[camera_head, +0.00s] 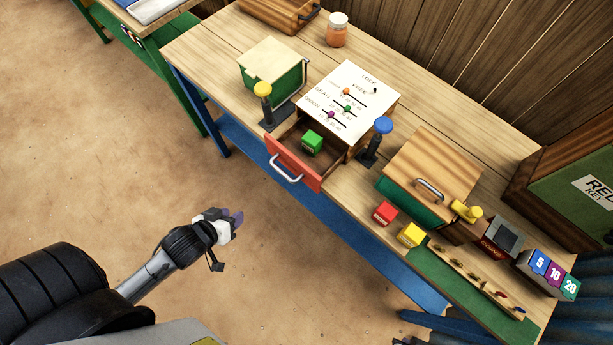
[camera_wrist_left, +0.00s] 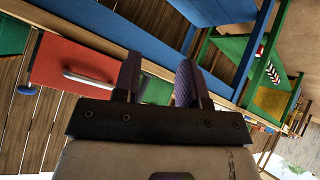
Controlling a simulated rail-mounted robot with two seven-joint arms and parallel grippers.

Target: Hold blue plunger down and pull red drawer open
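The red drawer (camera_head: 293,163) stands pulled out from the white-topped cabinet (camera_head: 349,97), with its metal handle on the front and a green cube (camera_head: 312,141) inside. The blue plunger (camera_head: 383,126) is upright on a dark base right of the drawer, and nothing touches its knob. My left gripper (camera_head: 235,222) is off the table, over the floor, lower left of the drawer and apart from it. In the left wrist view its fingers (camera_wrist_left: 158,75) are parted with nothing between them. The red drawer front (camera_wrist_left: 72,62) shows left of them. My right gripper cannot be made out.
A yellow plunger (camera_head: 262,91) stands left of the drawer, before a green box (camera_head: 271,65). A wooden-lidded box (camera_head: 432,172), red cube (camera_head: 385,212) and yellow cube (camera_head: 411,234) lie right. The floor before the table is clear.

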